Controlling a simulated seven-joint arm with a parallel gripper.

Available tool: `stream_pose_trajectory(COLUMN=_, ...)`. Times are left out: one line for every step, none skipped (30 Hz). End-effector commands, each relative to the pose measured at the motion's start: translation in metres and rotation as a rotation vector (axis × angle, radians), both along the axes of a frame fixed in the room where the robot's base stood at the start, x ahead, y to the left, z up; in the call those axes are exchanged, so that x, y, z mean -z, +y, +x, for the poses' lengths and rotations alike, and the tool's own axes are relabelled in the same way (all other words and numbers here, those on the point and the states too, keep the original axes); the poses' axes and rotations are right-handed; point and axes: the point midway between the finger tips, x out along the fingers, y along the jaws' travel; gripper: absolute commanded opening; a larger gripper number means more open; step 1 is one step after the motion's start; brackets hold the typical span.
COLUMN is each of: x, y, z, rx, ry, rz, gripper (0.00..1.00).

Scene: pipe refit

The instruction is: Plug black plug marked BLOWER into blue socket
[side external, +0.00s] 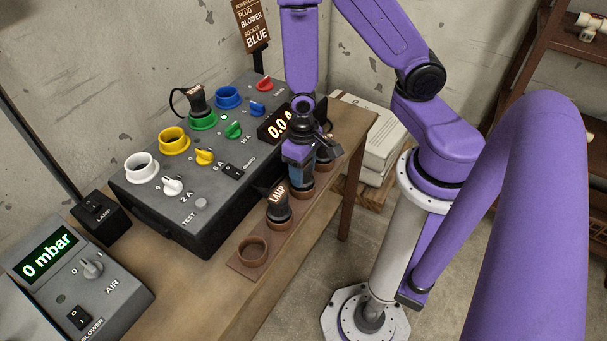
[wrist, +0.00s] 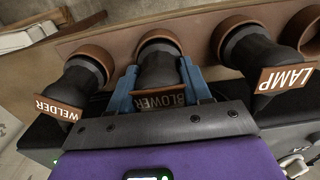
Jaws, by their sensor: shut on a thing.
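The black plug marked BLOWER (wrist: 158,72) is between the two blue fingers of my gripper (wrist: 159,66), its brown label towards the wrist camera. My gripper is shut on it. The plug's far end is at a brown holder ring (wrist: 160,36); I cannot tell whether it is fully seated. In the side view my gripper (side external: 300,177) is low over the wooden holder strip and mostly hides the plug. The blue socket (side external: 229,96) is an empty ring at the back of the grey panel, up and left of my gripper.
The LAMP plug (side external: 278,207) and WELDER plug (wrist: 80,82) stand in holders on either side. An empty holder ring (side external: 253,249) is at the front. A black plug (side external: 197,98) sits in the green socket (side external: 204,121); the yellow (side external: 174,141) and white (side external: 141,168) sockets are empty.

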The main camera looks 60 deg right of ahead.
Motion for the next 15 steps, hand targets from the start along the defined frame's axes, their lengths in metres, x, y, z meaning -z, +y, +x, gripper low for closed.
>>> stream_pose_trajectory(x=-0.002, y=0.0, z=0.0, rx=0.0, ry=-0.001, rz=0.0, gripper=0.12)
stream_pose_trajectory(x=-0.003, y=0.0, z=0.0, rx=0.0, ry=0.0, rz=0.0, gripper=0.12)
stream_pose_trajectory(x=-0.005, y=0.0, z=0.0, rx=0.0, ry=0.0, rz=0.0, gripper=0.12)
stream_pose_trajectory(x=-0.006, y=0.0, z=0.0, rx=-0.001, ry=0.0, rz=0.0, gripper=0.12)
stream_pose_trajectory(x=-0.007, y=0.0, z=0.0, rx=-0.001, ry=0.0, rz=0.0, gripper=0.12)
stream_pose_trajectory(x=-0.008, y=0.0, z=0.0, rx=0.0, ry=0.0, rz=0.0, gripper=0.12)
stream_pose_trajectory(x=-0.009, y=0.0, z=0.0, rx=0.0, ry=0.0, rz=0.0, gripper=0.12)
stream_pose_trajectory(x=-0.01, y=0.0, z=0.0, rx=0.0, ry=0.0, rz=0.0, gripper=0.12)
stream_pose_trajectory(x=-0.011, y=0.0, z=0.0, rx=0.0, ry=0.0, rz=0.0, gripper=0.12)
stream_pose_trajectory(x=-0.012, y=0.0, z=0.0, rx=0.0, ry=0.0, rz=0.0, gripper=0.12)
stream_pose_trajectory(x=-0.013, y=0.0, z=0.0, rx=0.0, ry=0.001, rz=0.0, gripper=0.12)
stream_pose_trajectory(x=-0.015, y=0.0, z=0.0, rx=0.0, ry=0.001, rz=0.0, gripper=0.12)
stream_pose_trajectory(x=-0.016, y=0.0, z=0.0, rx=0.0, ry=0.0, rz=0.0, gripper=0.12)
stream_pose_trajectory(x=-0.017, y=0.0, z=0.0, rx=0.0, ry=0.0, rz=0.0, gripper=0.12)
stream_pose_trajectory(x=-0.018, y=0.0, z=0.0, rx=0.0, ry=-0.001, rz=0.001, gripper=0.12)
